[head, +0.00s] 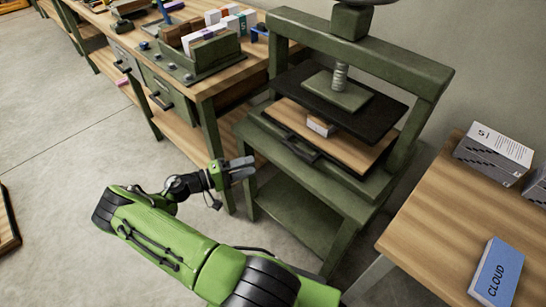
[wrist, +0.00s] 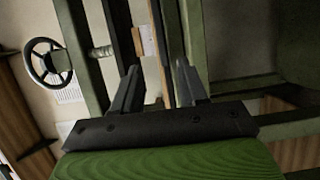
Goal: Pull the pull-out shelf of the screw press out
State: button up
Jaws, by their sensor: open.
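The green screw press (head: 415,70) stands right of centre in the head view, with its screw and dark upper plate above a wooden pull-out shelf (head: 350,150). A small block (head: 320,125) lies on the shelf. A black handle (head: 290,147) is on the shelf's front edge. My gripper (head: 243,168) is open and empty, in front of the press and left of the handle, apart from it. In the wrist view my gripper (wrist: 160,82) points at the press, which appears turned sideways. The shelf (wrist: 150,42) shows as a thin wooden strip beyond the fingers.
A wooden workbench (head: 225,80) with drawers and a tray of small boxes stands at the left of the press. A wooden table (head: 435,225) with a blue book (head: 497,272) and grey boxes is at right. The floor (head: 60,130) at left is mostly clear.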

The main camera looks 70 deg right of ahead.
aim_at(295, 152)
jog(key=b+x, duration=0.1)
jog(key=x, duration=1.4)
jog(key=shift+s+d+b, duration=0.25)
jog(key=shift+d+b, duration=0.05)
jog(key=shift+d, duration=0.05)
jog(key=shift+c, duration=0.4)
grip_shut()
